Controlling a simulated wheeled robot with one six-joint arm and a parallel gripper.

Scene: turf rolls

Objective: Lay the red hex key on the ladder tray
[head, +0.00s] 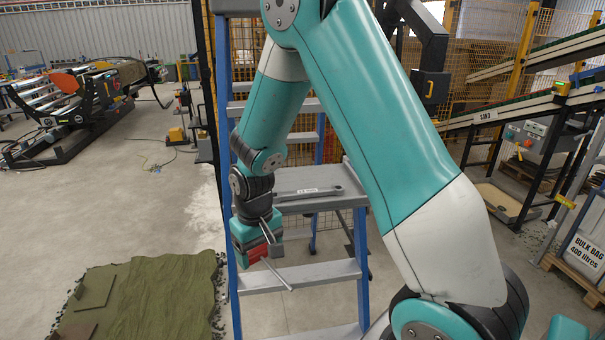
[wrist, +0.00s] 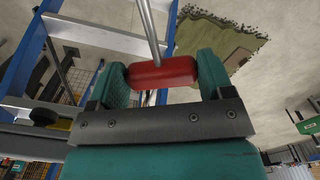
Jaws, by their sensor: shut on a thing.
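The red hex key (wrist: 162,74) has a red handle and a long grey shaft. In the wrist view its handle lies crosswise between the two teal fingers of my gripper (wrist: 164,80), which is shut on it. In the head view the red handle (head: 257,253) shows at the end of my gripper (head: 258,250), and the shaft slants down to the right, in the air. The ladder tray (head: 300,205) is a grey platform on the blue ladder, to the right of and above the hex key in the picture. My arm may hide part of the tray.
The blue ladder (head: 226,150) has grey steps (head: 300,278) below the tray. A green turf piece (head: 150,290) lies on the floor at lower left. Conveyors (head: 530,105) stand at right.

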